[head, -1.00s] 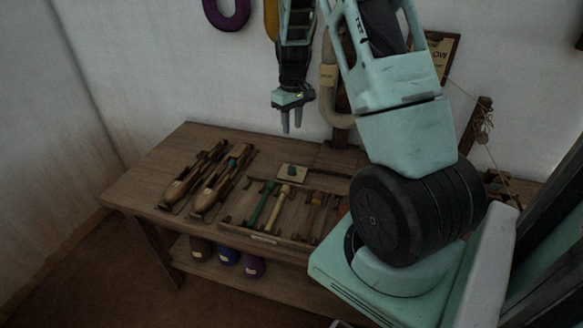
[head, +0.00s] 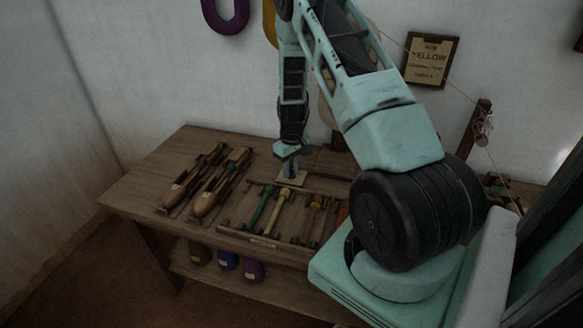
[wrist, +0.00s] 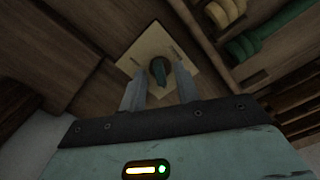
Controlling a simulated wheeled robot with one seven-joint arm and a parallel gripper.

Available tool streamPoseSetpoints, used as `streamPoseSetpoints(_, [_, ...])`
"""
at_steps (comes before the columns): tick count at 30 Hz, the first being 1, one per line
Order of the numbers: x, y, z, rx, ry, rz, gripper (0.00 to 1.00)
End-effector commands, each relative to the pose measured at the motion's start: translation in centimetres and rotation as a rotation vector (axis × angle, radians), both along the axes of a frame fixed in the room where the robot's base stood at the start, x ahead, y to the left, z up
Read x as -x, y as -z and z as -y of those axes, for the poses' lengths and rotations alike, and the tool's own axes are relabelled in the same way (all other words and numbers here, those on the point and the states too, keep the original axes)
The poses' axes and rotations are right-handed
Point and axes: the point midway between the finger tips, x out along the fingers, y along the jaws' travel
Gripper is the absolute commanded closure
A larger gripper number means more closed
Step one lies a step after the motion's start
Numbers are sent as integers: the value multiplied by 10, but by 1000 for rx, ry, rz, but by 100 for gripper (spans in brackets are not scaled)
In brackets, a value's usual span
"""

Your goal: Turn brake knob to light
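I cannot tell whether the fingers touch the knob. In the head view my gripper (head: 291,172) stands over the plate (head: 297,180) and hides the knob. The markings on the plate are too small to read.
On the bench (head: 150,170), two wooden shuttles (head: 210,195) lie left of the plate. A tray (head: 250,238) with several coloured bobbins lies just in front of it. Yarn hanks and a framed card reading YELLOW (head: 431,60) hang on the wall behind.

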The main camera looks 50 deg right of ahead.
Motion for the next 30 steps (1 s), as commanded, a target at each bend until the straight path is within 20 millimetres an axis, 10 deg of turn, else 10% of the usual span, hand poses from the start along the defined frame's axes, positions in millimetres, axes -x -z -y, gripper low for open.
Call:
streamPoseSetpoints(6, [0,0,0,0,0,0,68])
streamPoseSetpoints(10, [0,0,0,0,0,0,100])
streamPoseSetpoints(30, [0,-1,0,0,200,-1,100])
